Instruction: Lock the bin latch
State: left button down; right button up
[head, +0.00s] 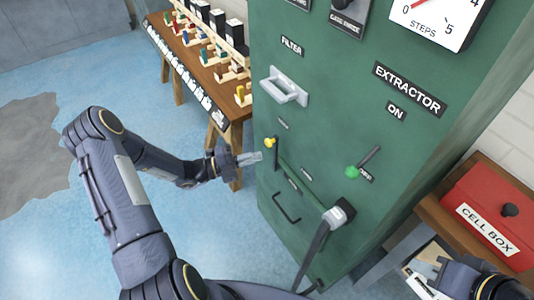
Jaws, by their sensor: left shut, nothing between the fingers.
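The green extractor cabinet (330,110) stands in the middle of the head view. A small lever with a yellow knob (270,143) is on its front, left side, its dark bar hanging down; it may be the bin latch, but its label is too small to read. Below it is a panel with a dark bar handle (286,208), which looks like the bin front. My left gripper (255,158) is shut and empty, just left of the yellow-knobbed lever, close to it; I cannot tell whether they touch. My right arm (488,281) shows at the bottom right; its fingers are not clear.
A green-knobbed lever (352,172) and a grey hose fitting (339,214) are right of the bin panel. A pale filter handle (284,88) juts out above. A wooden bench (225,98) stands behind left, a red cell box (490,205) right. Blue floor is open at left.

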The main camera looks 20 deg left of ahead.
pick_arm(q)
jog(key=v, duration=0.4)
jog(key=shift+s+d+b, duration=0.1)
jog(key=shift+b, duration=0.2)
jog(key=s+d+r+m+g+y, duration=0.2)
jog(key=s+d+r+m+g, duration=0.3)
jog(key=m, duration=0.6)
jog(key=s+d+r+m+g+y, duration=0.2)
jog(key=s+r+m+g, duration=0.2)
jog(key=s+r+m, duration=0.5)
jog(key=s+a+r+m+t+y, duration=0.1)
jog(key=s+m+y, duration=0.3)
jog(key=m, duration=0.7)
jog(key=s+a+r+m+t+y, duration=0.1)
jog(key=s+m+t+y, duration=0.2)
jog(key=m, duration=0.9)
jog(key=s+y, duration=0.1)
jog(key=s, duration=0.2)
jog(key=shift+r, duration=0.25)
